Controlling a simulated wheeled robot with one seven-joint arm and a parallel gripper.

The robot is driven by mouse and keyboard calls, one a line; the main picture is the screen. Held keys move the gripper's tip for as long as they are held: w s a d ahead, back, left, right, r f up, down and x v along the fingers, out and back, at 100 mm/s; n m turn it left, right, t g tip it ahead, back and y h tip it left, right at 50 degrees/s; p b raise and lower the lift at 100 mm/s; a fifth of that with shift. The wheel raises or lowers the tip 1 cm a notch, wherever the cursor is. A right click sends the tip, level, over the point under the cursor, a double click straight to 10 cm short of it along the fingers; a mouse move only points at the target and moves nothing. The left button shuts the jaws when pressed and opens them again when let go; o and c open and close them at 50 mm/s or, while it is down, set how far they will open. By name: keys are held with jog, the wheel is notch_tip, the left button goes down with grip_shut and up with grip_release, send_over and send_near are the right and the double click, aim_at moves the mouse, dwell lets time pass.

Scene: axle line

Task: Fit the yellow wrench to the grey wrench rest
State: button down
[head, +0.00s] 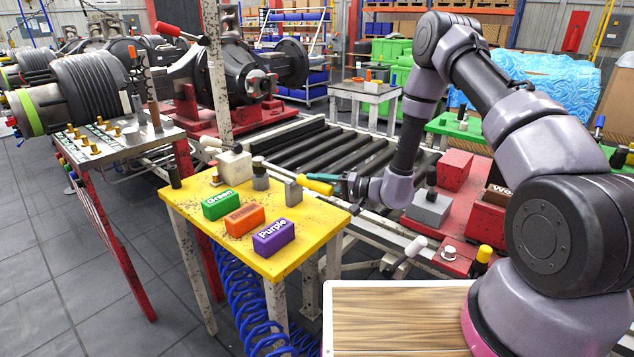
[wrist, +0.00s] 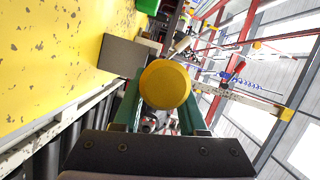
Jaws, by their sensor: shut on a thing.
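My gripper (head: 326,182) is at the right edge of the yellow table, with its teal fingers shut on the yellow wrench (head: 316,187). The wrench lies roughly level, and its far end points left towards the tabletop. In the wrist view the wrench shows end-on as a round yellow face (wrist: 165,84) between the fingers. The small upright grey block (head: 293,192) near the table's right corner looks like the grey wrench rest. It shows in the wrist view (wrist: 124,56), ahead and left of the wrench. I cannot tell whether wrench and rest touch.
Green (head: 219,205), orange (head: 245,219) and purple (head: 273,237) labelled blocks stand along the front of the yellow table (head: 222,238). A white block (head: 235,166) and a grey cylinder (head: 260,180) stand left of the rest. A roller conveyor (head: 330,150) lies behind.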

jog(key=shift+f, duration=0.5)
jog(key=shift+c, duration=1.9)
grip_release()
jog(key=shift+f, duration=0.15)
jog(key=shift+d, duration=0.1)
jog(key=v, duration=1)
jog(key=shift+d, duration=0.25)
jog(key=shift+s, duration=0.1)
